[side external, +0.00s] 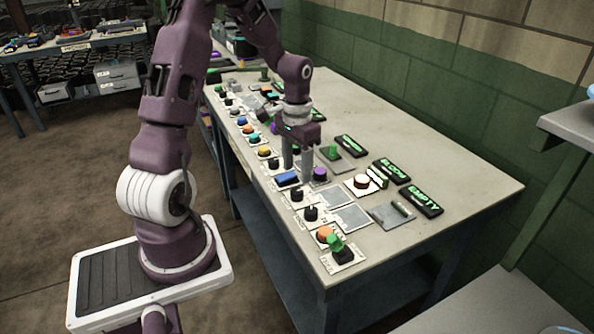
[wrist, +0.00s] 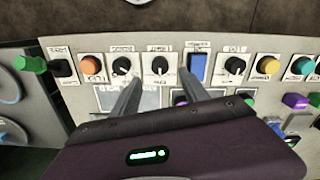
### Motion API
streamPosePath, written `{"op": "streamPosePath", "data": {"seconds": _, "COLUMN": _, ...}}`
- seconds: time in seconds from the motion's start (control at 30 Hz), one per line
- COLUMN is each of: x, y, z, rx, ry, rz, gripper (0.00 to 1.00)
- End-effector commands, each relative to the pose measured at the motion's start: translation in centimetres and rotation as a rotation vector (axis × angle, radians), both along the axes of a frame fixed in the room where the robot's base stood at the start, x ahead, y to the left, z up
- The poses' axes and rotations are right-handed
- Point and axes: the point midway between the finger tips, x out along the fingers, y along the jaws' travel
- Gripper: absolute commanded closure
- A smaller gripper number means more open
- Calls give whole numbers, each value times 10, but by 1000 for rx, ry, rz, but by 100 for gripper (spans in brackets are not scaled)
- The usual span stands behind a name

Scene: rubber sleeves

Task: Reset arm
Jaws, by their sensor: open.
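My gripper (side external: 297,172) is over the worktable (side external: 455,175), pointing down, with its two grey fingers apart and nothing between them. In the side view its tips are close to a blue rocker switch (side external: 288,179) and a purple knob (side external: 319,174); I cannot tell whether they touch anything. In the wrist view my gripper (wrist: 157,80) also shows open, its fingers reaching toward the row of controls. The blue switch (wrist: 197,68) is just beyond the right finger, and a black knob (wrist: 160,65) is between the fingers.
A row of labelled knobs and buttons lines the table's near edge, ending at a green-handled switch (side external: 338,246) and an orange button (side external: 325,234). Dark signs with green letters (side external: 424,201) lie farther back. The table's far right side is clear beside a green wall (side external: 400,70).

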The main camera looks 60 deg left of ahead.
Motion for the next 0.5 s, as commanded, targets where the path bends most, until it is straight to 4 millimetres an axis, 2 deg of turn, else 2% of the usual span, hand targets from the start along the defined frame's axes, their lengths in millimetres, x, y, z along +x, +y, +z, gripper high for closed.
{"op": "streamPosePath", "data": {"seconds": 0.07, "x": 0, "y": -1, "z": 1, "rx": 2, "ry": -1, "rz": -1, "gripper": 47}}
{"op": "streamPosePath", "data": {"seconds": 0.13, "x": 1, "y": -8, "z": 14, "rx": 22, "ry": -12, "rz": -13, "gripper": 47}}
{"op": "streamPosePath", "data": {"seconds": 0.17, "x": 1, "y": -15, "z": 25, "rx": 37, "ry": -20, "rz": -24, "gripper": 47}}
{"op": "streamPosePath", "data": {"seconds": 0.27, "x": -8, "y": -54, "z": 78, "rx": 108, "ry": -82, "rz": -68, "gripper": 47}}
{"op": "streamPosePath", "data": {"seconds": 0.3, "x": -16, "y": -74, "z": 101, "rx": 132, "ry": -118, "rz": -87, "gripper": 47}}
{"op": "streamPosePath", "data": {"seconds": 0.4, "x": -49, "y": -124, "z": 147, "rx": 162, "ry": -222, "rz": -126, "gripper": 47}}
{"op": "streamPosePath", "data": {"seconds": 0.5, "x": -90, "y": -163, "z": 174, "rx": 147, "ry": -332, "rz": -160, "gripper": 47}}
